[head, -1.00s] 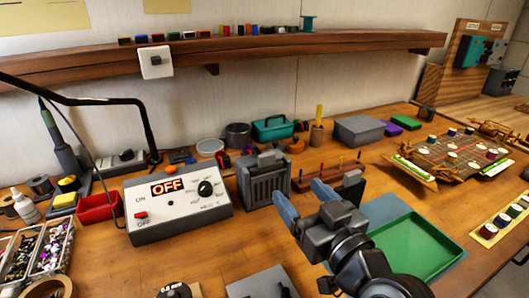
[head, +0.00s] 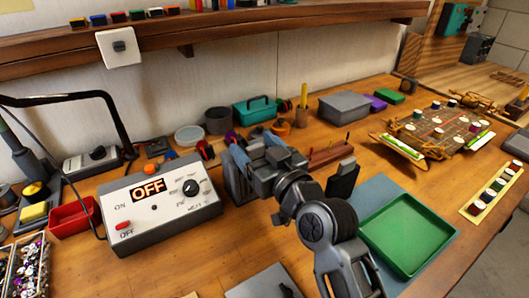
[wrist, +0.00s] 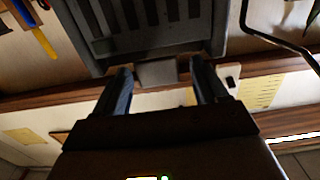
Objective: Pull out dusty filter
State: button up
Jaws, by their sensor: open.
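A dark grey slatted box (wrist: 165,22) fills the top of the wrist view. A light grey block (wrist: 157,73), perhaps the filter's tab, sticks out from its edge. My gripper (wrist: 160,80) is open, with one finger on each side of the block. Gaps show between the fingers and the block. In the head view my gripper (head: 246,160) is at the top of the slatted box (head: 232,186) and covers most of it. I cannot make out dust or the filter itself behind the slats.
A white control box (head: 155,212) reading OFF stands close on the left. A dark upright block (head: 342,178) and a green tray (head: 408,235) are on the right. A teal toolbox (head: 254,110) stands behind. A wooden shelf (head: 220,32) runs above along the wall.

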jog(key=shift+w+a, duration=0.15)
jog(key=shift+w, duration=0.1)
jog(key=shift+c, duration=0.4)
jog(key=c, duration=1)
jog(key=shift+o, duration=0.2)
jog(key=shift+r+p, duration=0.4)
jog(key=shift+r, duration=0.25)
jog(key=shift+r+p, duration=2.15)
jog(key=shift+r, duration=3.55)
